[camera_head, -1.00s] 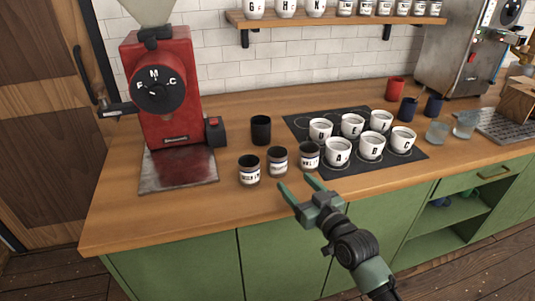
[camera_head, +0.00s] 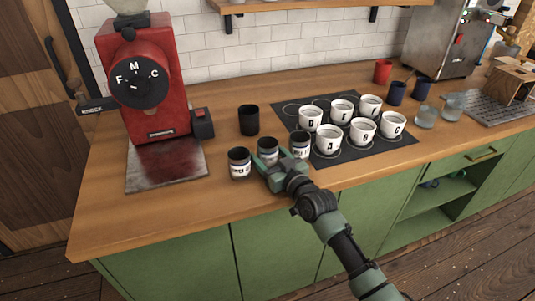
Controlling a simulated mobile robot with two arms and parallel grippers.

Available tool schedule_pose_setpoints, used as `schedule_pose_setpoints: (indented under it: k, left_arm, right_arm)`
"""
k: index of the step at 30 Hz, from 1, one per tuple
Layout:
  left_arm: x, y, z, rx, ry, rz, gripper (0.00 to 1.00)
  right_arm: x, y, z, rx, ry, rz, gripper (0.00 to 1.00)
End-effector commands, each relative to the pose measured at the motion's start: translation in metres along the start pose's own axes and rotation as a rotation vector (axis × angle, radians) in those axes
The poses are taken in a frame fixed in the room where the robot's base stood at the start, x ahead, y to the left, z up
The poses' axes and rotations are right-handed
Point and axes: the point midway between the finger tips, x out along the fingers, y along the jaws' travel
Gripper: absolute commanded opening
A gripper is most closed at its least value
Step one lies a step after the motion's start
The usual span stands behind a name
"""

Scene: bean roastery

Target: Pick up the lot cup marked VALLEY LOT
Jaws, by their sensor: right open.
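Three dark lot cups with white label bands stand in a row near the counter's front: a left cup (camera_head: 239,163), a middle cup (camera_head: 268,149) and a right cup (camera_head: 300,144). The label print is too small to read surely, so I cannot tell which is VALLEY LOT. My right gripper (camera_head: 271,161) is open at the middle cup, with its fingers to either side of that cup's lower part. The gripper hides most of the middle cup's label. I cannot tell whether the fingers touch it. My left gripper is not in view.
A plain black cup (camera_head: 248,120) stands behind the row. White lettered cups (camera_head: 328,139) stand on a black mat (camera_head: 379,157) to the right. A red grinder (camera_head: 142,80) stands left. The counter's front left (camera_head: 140,215) is clear.

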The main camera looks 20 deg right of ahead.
Motion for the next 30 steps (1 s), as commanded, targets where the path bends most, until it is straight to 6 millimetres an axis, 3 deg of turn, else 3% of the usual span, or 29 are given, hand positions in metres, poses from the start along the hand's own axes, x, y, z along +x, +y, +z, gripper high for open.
schedule_pose_setpoints:
  k: [4, 10, 22, 30]
  left_arm:
    - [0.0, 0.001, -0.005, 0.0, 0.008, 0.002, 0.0]
    - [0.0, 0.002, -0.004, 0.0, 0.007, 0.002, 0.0]
    - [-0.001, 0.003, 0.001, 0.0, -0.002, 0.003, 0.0]
    - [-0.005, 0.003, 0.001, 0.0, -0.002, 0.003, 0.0]
  right_arm:
    - [0.0, 0.0, 0.0, 0.0, 0.0, 0.0, 0.65]
    - [0.0, 0.0, 0.0, 0.0, 0.0, 0.0, 0.1]
    - [-0.001, 0.0, -0.009, 0.0, 0.003, -0.001, 0.09]
    - [-0.003, -0.001, -0.05, 0.0, 0.007, -0.001, 0.09]
